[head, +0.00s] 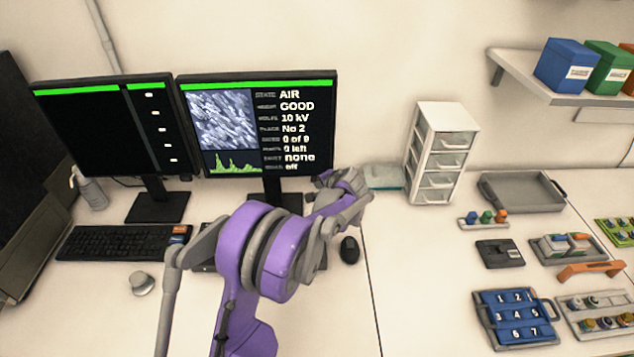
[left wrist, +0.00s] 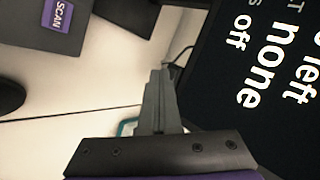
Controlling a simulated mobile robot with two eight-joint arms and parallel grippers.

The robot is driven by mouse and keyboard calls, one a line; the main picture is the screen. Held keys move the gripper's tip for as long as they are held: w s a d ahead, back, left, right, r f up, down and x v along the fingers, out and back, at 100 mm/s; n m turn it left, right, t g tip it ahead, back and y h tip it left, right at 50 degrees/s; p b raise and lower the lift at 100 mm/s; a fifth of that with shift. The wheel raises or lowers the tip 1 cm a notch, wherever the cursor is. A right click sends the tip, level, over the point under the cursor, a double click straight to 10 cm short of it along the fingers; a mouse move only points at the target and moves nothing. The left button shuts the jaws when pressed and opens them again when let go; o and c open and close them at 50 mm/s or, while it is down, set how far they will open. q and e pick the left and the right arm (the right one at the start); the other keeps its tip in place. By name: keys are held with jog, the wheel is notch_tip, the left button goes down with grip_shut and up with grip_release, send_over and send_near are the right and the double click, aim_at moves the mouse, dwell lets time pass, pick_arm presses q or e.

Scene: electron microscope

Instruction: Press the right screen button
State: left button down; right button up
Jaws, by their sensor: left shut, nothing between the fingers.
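My left gripper (head: 350,183) is shut and empty near the screen's lower right corner. In the left wrist view its closed fingers (left wrist: 158,95) point beside the screen's dark face (left wrist: 275,65), with the words "left", "none" and "off" close by. Whether the fingers touch the screen I cannot tell. No separate button on the right screen can be made out; my arm hides part of its lower edge. My right gripper is not in view.
The left screen (head: 95,130) stands beside it, with a keyboard (head: 110,243) in front. A mouse (head: 349,250) lies right of my arm. A purple "SCAN" label (left wrist: 62,15) shows in the left wrist view. A white drawer unit (head: 440,150) and trays stand to the right.

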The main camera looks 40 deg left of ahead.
pick_arm(q)
jog(key=shift+s+d, duration=0.55)
jog(key=shift+s, duration=0.1)
jog(key=s+d+b, duration=0.1)
jog(key=s+d, duration=0.2)
jog(key=shift+s+d, duration=0.1)
jog(key=shift+s, duration=0.25)
dwell(0.4)
dwell(0.6)
jog(key=s+d+n+t+h, duration=0.1)
jog(key=s+d+n+h, duration=0.2)
jog(key=s+d, duration=2.1)
jog(key=s+r+h, duration=0.1)
jog(key=s+h, duration=0.1)
jog(key=h, duration=0.3)
jog(key=shift+s+h, duration=0.15)
jog(key=shift+h, duration=0.25)
